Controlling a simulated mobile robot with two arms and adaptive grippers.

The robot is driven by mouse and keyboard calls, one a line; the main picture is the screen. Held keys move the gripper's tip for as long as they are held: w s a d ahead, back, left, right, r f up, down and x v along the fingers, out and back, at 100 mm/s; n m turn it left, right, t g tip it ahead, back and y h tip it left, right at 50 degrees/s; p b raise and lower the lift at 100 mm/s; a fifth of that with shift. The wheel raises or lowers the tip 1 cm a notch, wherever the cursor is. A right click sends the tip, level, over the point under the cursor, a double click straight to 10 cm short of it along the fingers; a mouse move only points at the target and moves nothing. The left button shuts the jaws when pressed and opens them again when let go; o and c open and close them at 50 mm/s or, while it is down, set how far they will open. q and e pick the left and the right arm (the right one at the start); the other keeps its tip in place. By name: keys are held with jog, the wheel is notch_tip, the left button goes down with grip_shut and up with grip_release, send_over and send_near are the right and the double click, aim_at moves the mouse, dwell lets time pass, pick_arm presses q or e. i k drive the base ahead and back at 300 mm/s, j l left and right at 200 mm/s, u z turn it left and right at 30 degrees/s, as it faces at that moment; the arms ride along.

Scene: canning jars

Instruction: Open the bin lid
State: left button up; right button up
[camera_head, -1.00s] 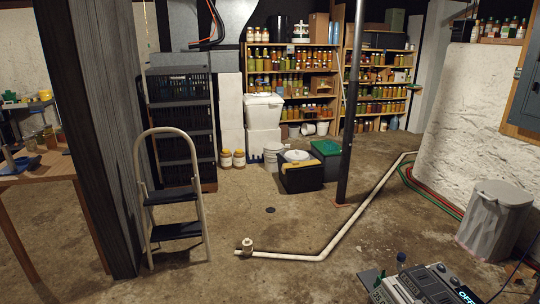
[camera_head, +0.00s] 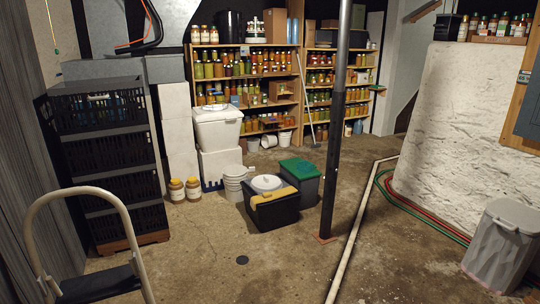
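Several lidded containers are in view. A grey bin (camera_head: 499,253) with a closed grey lid (camera_head: 513,214) stands on the floor at the right, near the white wall. A dark bin with a closed green lid (camera_head: 299,169) stands in the middle, left of the black post. A white lidded container (camera_head: 218,132) is stacked on another white box farther back. I cannot tell which one the task means. Neither of my grippers shows in this view.
A black post (camera_head: 341,130) rises mid-floor, with a white pipe (camera_head: 359,224) and hoses (camera_head: 432,220) to its right. A black box (camera_head: 268,211) stands beside the green-lidded bin. A step stool (camera_head: 82,213) and stacked black crates (camera_head: 107,160) are at left. The front middle floor is clear.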

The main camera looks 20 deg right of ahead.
aim_at(512, 215)
jog(key=i+l+z, duration=0.25)
jog(key=i+z, duration=0.6)
jog(key=i, duration=0.2)
jog(key=i+z, duration=0.4)
jog(key=i, duration=0.15)
jog(key=i+j+z, duration=0.3)
jog(key=i+z, duration=0.15)
jog(key=i+j, duration=0.05)
